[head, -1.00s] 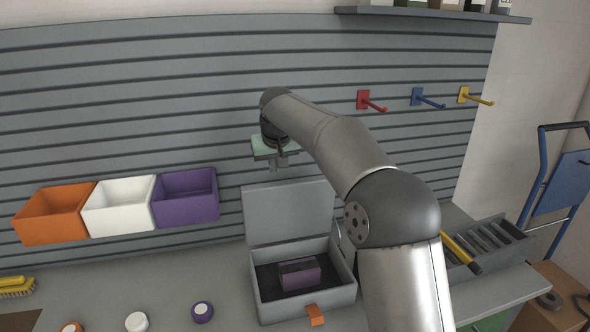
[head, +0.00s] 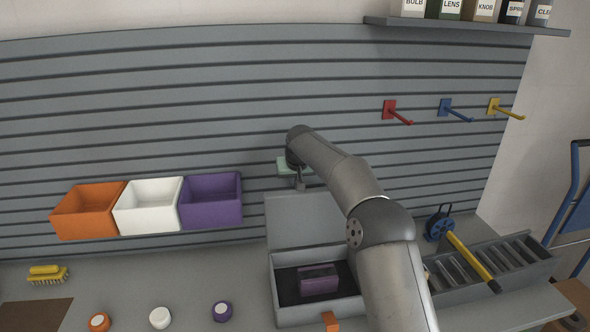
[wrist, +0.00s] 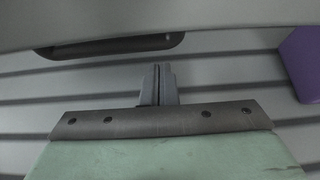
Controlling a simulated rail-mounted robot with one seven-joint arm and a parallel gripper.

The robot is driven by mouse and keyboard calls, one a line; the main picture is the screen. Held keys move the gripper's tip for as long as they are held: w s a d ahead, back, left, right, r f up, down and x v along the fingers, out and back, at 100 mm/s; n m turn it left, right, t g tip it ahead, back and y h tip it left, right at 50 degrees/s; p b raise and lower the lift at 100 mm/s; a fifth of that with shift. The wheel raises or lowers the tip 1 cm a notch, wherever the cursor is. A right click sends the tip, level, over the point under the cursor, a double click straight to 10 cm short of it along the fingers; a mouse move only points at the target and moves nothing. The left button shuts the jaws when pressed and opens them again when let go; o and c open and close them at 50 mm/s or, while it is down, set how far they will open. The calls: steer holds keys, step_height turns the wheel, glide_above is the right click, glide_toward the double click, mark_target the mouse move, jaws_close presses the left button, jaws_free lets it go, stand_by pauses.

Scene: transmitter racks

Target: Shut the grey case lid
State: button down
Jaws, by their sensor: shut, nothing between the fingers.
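The grey case (head: 300,317) sits open on the bench, with a purple block (head: 318,280) inside on a dark lining. An orange latch tab (head: 330,321) is on its front. Its grey lid (head: 300,222) stands up at the back, in front of the slatted wall. My gripper (head: 300,186) is shut and empty, pointing down at the lid's top edge. In the wrist view the shut fingers (wrist: 158,84) point towards a grey band, likely the lid (wrist: 100,18), with a dark strip on its edge. I cannot tell whether they touch.
Orange, white and purple bins (head: 211,201) hang on the wall to the left. A dark slotted rack (head: 485,270) with a yellow-handled tool (head: 472,260) stands right of the case. Round knobs (head: 160,318) and a yellow brush (head: 47,274) lie on the left bench.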

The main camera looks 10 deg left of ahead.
steer(key=s, duration=0.2)
steer(key=s+d, duration=0.1)
steer(key=shift+s+r, duration=0.2)
steer(key=shift+r, duration=0.2)
steer(key=shift+d, duration=0.1)
